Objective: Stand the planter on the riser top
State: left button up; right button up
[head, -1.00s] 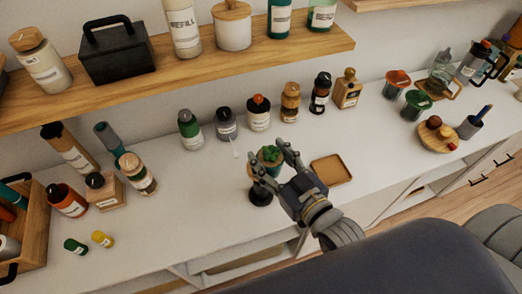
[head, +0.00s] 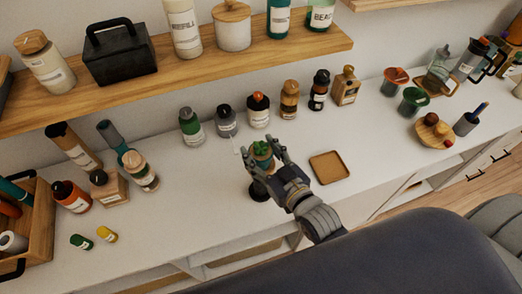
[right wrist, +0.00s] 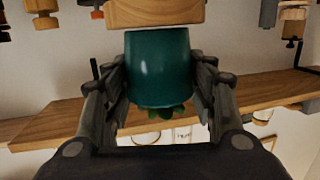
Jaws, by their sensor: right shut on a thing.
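The planter, a teal pot with a green succulent, shows in the head view (head: 262,149), partly hidden by my fingers. My right gripper (head: 264,158) is shut on it. In the right wrist view, which looks upside down, the teal pot (right wrist: 158,68) sits between both fingers, its leaves toward the bottom of the picture. A pale wooden piece (right wrist: 155,12) lies directly at the pot's base; I cannot tell whether they touch. In the head view a dark round foot (head: 259,190) stands on the counter just below the planter, perhaps the riser's. My left gripper is not in view.
A square tan tray (head: 329,167) lies right of my gripper. Several bottles line the counter behind, including a grey one (head: 227,122). A wooden shelf (head: 210,66) hangs above them. The white counter left of the gripper is mostly clear.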

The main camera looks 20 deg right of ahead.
jog(key=shift+f, duration=0.15)
jog(key=o, duration=1.1)
jog(key=shift+o, duration=0.6)
jog(key=shift+r, duration=0.2)
jog(key=shift+s+f, duration=0.1)
jog(key=shift+s, duration=0.15)
jog(key=b+v, duration=0.3)
jog(key=v, duration=0.8)
jog(key=shift+s, duration=0.3)
